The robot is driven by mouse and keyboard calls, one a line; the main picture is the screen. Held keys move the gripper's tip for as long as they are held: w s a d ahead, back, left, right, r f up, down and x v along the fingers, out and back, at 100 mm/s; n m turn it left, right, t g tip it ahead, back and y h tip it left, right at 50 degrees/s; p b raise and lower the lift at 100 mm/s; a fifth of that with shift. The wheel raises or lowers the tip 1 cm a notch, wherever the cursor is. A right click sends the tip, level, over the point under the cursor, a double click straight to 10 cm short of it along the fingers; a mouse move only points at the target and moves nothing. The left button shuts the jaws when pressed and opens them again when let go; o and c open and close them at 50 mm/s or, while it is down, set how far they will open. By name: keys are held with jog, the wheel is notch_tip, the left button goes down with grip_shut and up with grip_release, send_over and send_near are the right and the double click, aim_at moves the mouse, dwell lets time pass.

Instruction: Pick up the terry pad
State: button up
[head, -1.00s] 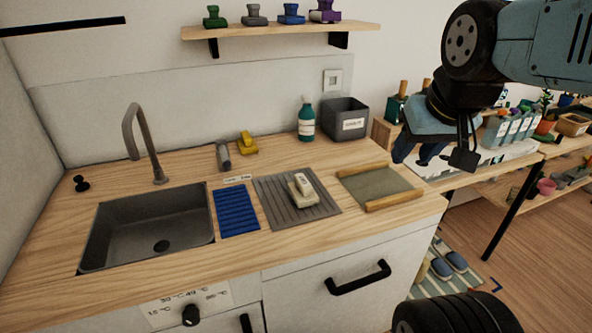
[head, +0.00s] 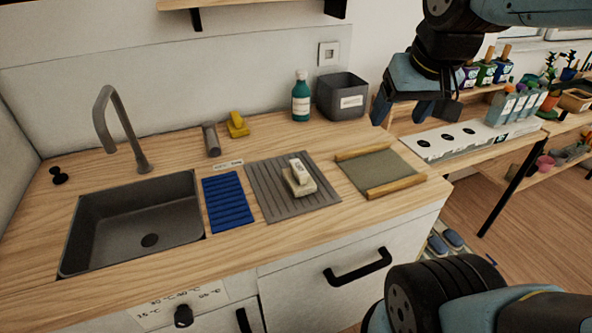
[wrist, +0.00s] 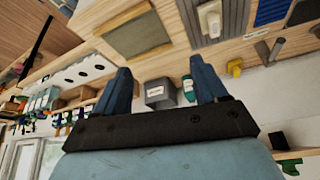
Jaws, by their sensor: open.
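A small cream pad (head: 300,184) lies on a grey ribbed mat (head: 270,196) on the counter, with a whitish block-like piece (head: 298,169) on top. It is the likeliest terry pad, but its cloth texture is too small to tell. It also shows upside down in the wrist view (wrist: 210,20). My gripper (head: 402,112) is open and empty, in the air at the counter's back right, well apart from the pad. Its two blue fingers also show in the wrist view (wrist: 160,66).
A grey-green board with wooden bars (head: 380,172) lies right of the mat. A blue ribbed mat (head: 228,204) and sink (head: 135,225) lie left. Behind stand a green bottle (head: 301,98), grey bin (head: 342,97), yellow item (head: 237,125) and grey cylinder (head: 211,139).

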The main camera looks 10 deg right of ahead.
jog(key=o, duration=0.5)
jog(key=w+a+f+g, duration=0.1)
jog(key=w+a, duration=0.1)
jog(key=w, duration=0.1)
jog(key=w+a+f+n+g, duration=0.1)
jog(key=w+a, duration=0.1)
jog(key=w, duration=0.1)
jog(key=w+a+f+g, duration=0.1)
jog(key=w+a, duration=0.1)
jog(key=w, duration=0.1)
jog(key=n+g, duration=0.2)
jog(key=g, duration=0.1)
send_near(299, 166)
jog(key=shift+h, duration=0.3)
jog(key=f, duration=0.4)
jog(key=a+f, duration=0.1)
jog(key=f, duration=0.1)
jog(key=shift+s+f, duration=0.1)
jog(key=shift+s, duration=0.25)
jog(key=shift+s+d+f, duration=0.1)
jog(key=shift+d+f, duration=0.05)
jog(key=shift+f, duration=0.85)
jog(key=shift+s+d+f, duration=0.1)
jog(key=shift+d+f, duration=0.05)
jog(key=shift+f, duration=0.85)
jog(key=shift+s+d+f, duration=0.1)
jog(key=shift+f, duration=0.9)
